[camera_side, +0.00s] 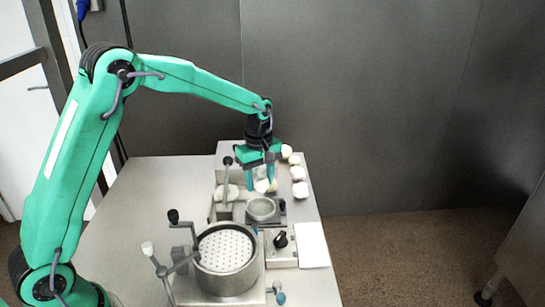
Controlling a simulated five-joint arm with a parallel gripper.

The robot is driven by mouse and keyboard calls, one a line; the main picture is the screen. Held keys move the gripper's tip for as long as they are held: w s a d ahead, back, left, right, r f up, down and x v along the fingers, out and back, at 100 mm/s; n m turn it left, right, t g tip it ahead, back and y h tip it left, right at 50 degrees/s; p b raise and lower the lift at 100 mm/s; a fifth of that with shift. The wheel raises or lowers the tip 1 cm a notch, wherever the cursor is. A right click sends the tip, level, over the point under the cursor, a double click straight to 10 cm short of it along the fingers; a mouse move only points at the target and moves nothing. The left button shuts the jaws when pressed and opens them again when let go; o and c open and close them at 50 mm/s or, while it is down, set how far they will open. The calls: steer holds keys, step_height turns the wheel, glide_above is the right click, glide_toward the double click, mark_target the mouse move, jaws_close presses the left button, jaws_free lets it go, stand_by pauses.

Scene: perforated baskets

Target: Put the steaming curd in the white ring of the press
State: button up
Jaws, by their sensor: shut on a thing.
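My gripper (260,180) points down over the far part of the steel table and is shut on a white curd lump (264,186). The lump sits low between the fingers; steam from it is too faint to make out. Just in front of it is the press, with a small round ring (262,209) with a pale rim. The lump is behind the ring, not inside it. The ring's inside looks grey. Whether the lump touches the surface below is hard to tell.
Several white lumps (299,174) line the table's right edge. Another pale piece (229,193) lies left of my gripper beside an upright lever (227,170). A large pot with a perforated white plate (226,251) and crank handles (155,257) stands in front. A white sheet (312,245) lies right.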

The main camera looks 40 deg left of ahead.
mark_target(261, 209)
steer(key=shift+f, duration=3.35)
steer(key=shift+f, duration=0.6)
steer(key=o, duration=1)
steer(key=shift+c, duration=0.2)
steer(key=shift+r, duration=0.15)
steer(key=shift+o, duration=0.5)
steer(key=shift+r, duration=3.9)
